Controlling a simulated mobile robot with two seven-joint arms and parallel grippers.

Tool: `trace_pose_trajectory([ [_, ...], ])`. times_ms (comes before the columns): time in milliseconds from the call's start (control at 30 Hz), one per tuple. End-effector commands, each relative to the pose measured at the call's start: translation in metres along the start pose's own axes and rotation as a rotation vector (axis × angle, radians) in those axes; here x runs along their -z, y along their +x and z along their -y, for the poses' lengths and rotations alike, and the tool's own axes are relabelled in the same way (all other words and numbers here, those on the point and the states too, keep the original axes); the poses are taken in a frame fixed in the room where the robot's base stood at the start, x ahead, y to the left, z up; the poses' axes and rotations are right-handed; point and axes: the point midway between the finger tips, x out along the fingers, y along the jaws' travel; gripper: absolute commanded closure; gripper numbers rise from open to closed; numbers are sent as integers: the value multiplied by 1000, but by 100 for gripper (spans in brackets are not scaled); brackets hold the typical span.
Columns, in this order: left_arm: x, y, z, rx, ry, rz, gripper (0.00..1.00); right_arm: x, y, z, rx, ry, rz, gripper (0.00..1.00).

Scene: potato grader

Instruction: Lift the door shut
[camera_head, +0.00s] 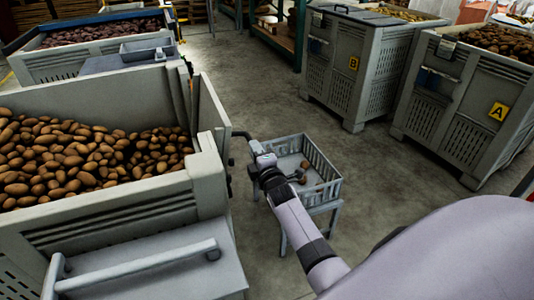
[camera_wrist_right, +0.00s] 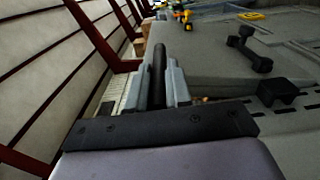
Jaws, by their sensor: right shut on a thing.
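My right gripper (camera_head: 255,148) is beside the right end of the large grey potato crate (camera_head: 120,212). In the right wrist view, its two grey fingers (camera_wrist_right: 159,88) are shut around a dark bar (camera_wrist_right: 159,62). The bar's end also shows in the head view (camera_head: 240,134), close to the crate's right wall. A grey panel with a pale bar handle (camera_head: 140,267) lies low at the crate's near side. I cannot tell for sure which panel is the door, or how the dark bar joins it. My left gripper is not in view.
A small slatted grey bin (camera_head: 322,163) on legs stands just beyond my right arm, with a few potatoes inside. Crates marked B (camera_head: 340,85) and A (camera_head: 465,100) stand at the right. The concrete floor (camera_head: 385,195) between them is clear.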

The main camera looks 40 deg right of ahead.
Motion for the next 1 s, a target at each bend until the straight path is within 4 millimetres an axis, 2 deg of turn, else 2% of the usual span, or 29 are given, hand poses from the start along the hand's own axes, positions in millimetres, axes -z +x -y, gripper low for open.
trace_pose_trajectory([
  [33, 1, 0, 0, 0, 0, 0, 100, 7, 1, -6, -9, -13, -2, 100],
  [233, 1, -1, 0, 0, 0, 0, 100, 20, 1, -10, -8, -60, -2, 100],
  [700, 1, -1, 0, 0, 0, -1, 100, 22, 1, -10, -7, -71, -1, 100],
  [733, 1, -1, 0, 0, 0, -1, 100, 22, 1, -10, -7, -71, -1, 71],
  [767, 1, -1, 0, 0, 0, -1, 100, 22, 1, -10, -6, -71, -1, 61],
  [800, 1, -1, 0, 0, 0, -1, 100, 22, 1, -9, -6, -71, -1, 56],
  [1000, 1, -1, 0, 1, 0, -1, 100, 21, 1, -8, -2, -71, 0, 56],
])
